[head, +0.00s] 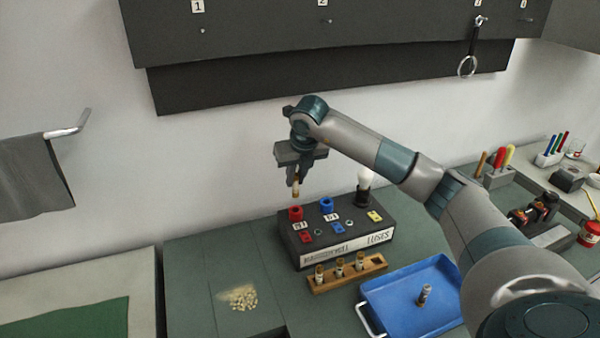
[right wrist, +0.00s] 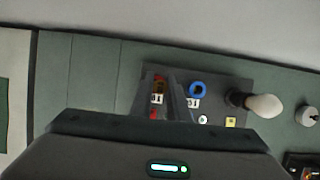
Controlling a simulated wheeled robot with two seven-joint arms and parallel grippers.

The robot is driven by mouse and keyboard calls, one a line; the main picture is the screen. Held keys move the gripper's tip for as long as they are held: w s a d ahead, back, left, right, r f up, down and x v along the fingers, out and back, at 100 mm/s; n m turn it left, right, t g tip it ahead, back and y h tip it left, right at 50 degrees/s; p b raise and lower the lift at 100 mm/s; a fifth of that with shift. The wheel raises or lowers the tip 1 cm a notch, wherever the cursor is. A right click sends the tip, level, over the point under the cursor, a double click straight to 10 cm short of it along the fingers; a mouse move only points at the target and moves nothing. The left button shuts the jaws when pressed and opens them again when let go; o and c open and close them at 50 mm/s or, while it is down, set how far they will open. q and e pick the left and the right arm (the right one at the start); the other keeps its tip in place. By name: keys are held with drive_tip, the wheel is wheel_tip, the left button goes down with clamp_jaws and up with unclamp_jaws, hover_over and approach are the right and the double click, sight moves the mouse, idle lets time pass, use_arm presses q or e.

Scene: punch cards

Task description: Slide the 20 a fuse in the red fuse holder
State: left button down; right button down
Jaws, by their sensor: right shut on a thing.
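My right gripper (head: 294,177) is shut on a small brass-coloured fuse (head: 295,188), held upright. The fuse is above the red fuse holder (head: 295,213), with a small gap between them in the head view. The red holder is on the left of the dark fuse box (head: 345,236), beside the blue holder (head: 326,203). In the right wrist view the fuse (right wrist: 160,85) shows between the fingers, over the red holder, which is largely hidden. The fuse's rating cannot be read. My left gripper is not in view.
A wooden rack (head: 347,273) with several fuses stands before the box. A blue tray (head: 440,275) at its right holds one fuse (head: 425,294). A bulb (head: 364,178) stands at the box's back right. Small pale pieces (head: 240,297) lie on the counter at the left.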

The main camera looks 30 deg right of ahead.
sight(297, 196)
idle(0.4)
drive_tip(key=shift+f+b, duration=0.7)
drive_tip(key=shift+f, duration=1.2)
drive_tip(key=shift+b, duration=1)
idle(1.7)
drive_tip(key=shift+f, duration=0.25)
drive_tip(key=shift+f+b, duration=1.25)
drive_tip(key=shift+b, duration=0.2)
drive_tip(key=shift+f, duration=0.2)
drive_tip(key=shift+f+b, duration=0.45)
drive_tip(key=shift+b, duration=0.15)
drive_tip(key=shift+s, duration=0.1)
